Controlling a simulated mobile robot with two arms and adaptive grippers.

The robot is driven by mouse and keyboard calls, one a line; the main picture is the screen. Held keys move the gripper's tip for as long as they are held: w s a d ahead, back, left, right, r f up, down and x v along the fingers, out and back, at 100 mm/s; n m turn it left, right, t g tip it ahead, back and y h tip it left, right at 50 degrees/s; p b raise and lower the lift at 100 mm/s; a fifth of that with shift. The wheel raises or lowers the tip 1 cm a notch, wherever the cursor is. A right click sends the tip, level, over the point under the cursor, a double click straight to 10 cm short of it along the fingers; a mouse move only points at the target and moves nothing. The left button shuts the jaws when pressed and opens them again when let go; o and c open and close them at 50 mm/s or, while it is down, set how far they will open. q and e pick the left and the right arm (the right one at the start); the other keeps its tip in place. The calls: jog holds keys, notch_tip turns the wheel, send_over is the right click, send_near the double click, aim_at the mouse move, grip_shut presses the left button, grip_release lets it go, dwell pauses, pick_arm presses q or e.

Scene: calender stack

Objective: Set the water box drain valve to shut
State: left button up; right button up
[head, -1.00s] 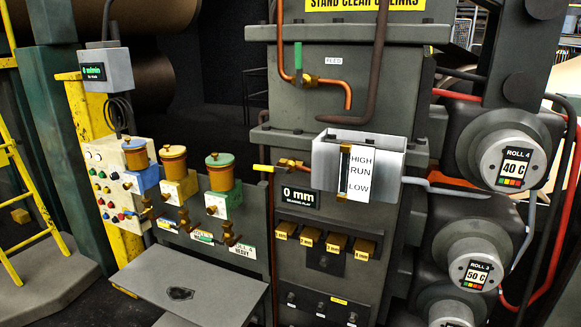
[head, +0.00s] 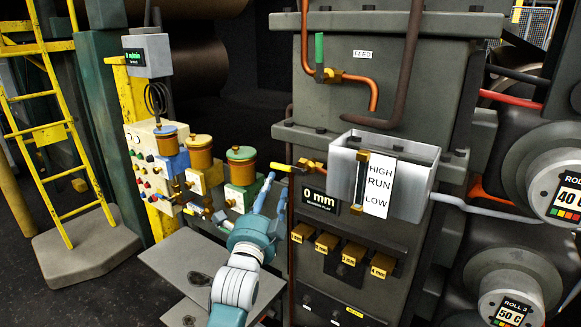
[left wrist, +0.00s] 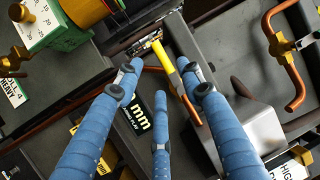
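The water box (head: 385,165) is a grey open-topped box with a sight glass and a HIGH, RUN, LOW label. On its left a short copper pipe carries the drain valve, whose yellow handle (head: 281,167) points left, away from the box. In the left wrist view the yellow handle (left wrist: 162,55) lies between my spread blue fingers, with no clear contact. My left gripper (head: 275,190) is open, just below and in front of the handle in the head view; it fills the left wrist view (left wrist: 157,62). My right gripper is not in view.
A green-handled feed valve (head: 320,50) is on the pipe above. A 0 mm display (head: 320,199) and several brass blocks (head: 328,243) sit below the box. Lubricator cups (head: 241,165) stand left of the gripper. Roll ends (head: 560,175) stick out at right.

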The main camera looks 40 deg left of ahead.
aim_at(279, 168)
pick_arm(q)
jog(key=p+x, duration=0.2)
jog(key=x, duration=0.7)
jog(key=shift+w+a+p, duration=0.2)
jog(key=shift+a+p, duration=0.05)
jog(key=shift+p, duration=0.15)
jog(key=shift+w, duration=0.1)
grip_shut()
